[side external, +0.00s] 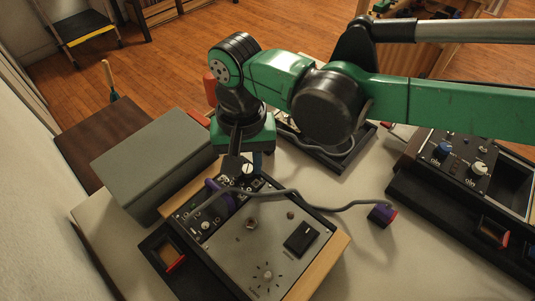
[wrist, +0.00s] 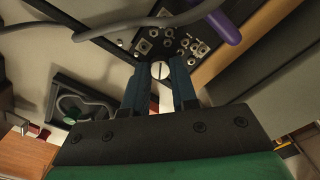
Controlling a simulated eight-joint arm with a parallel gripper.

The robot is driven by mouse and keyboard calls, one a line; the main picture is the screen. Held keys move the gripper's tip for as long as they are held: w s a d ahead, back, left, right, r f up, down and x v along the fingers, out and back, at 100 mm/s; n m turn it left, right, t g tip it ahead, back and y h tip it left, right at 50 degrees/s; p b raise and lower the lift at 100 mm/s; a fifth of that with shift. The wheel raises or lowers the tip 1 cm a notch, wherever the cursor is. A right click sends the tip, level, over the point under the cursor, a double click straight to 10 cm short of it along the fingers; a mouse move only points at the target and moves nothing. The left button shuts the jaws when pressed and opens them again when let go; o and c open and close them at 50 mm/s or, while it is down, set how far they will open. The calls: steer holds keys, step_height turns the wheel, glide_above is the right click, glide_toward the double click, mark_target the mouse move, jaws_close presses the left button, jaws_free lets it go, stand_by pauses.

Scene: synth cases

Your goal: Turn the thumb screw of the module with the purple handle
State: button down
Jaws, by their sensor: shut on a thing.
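The module (side external: 196,212) with the purple handle (side external: 218,194) sits at the upper left of a grey panel unit. Its handle also shows at the top of the wrist view (wrist: 226,22). The pale, slotted thumb screw (side external: 248,169) is at the module's upper right end. In the wrist view the thumb screw (wrist: 160,70) sits between my two blue-tipped fingers. My gripper (wrist: 159,76) is shut on it, and it also shows in the side view (side external: 246,170), pointing down. The fingers partly hide the screw's sides. The slot runs roughly along the finger direction in the wrist view.
A grey box (side external: 150,160) stands close on the left. A second panel unit (side external: 465,160) stands at right. A black tray (side external: 340,160) lies behind.

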steer(key=n, duration=0.3)
steer(key=shift+n, duration=0.3)
steer(key=n, duration=0.3)
steer(key=shift+n, duration=0.3)
steer(key=n, duration=1.4)
steer(key=shift+n, duration=0.3)
steer(key=n, duration=0.3)
steer(key=shift+n, duration=2.2)
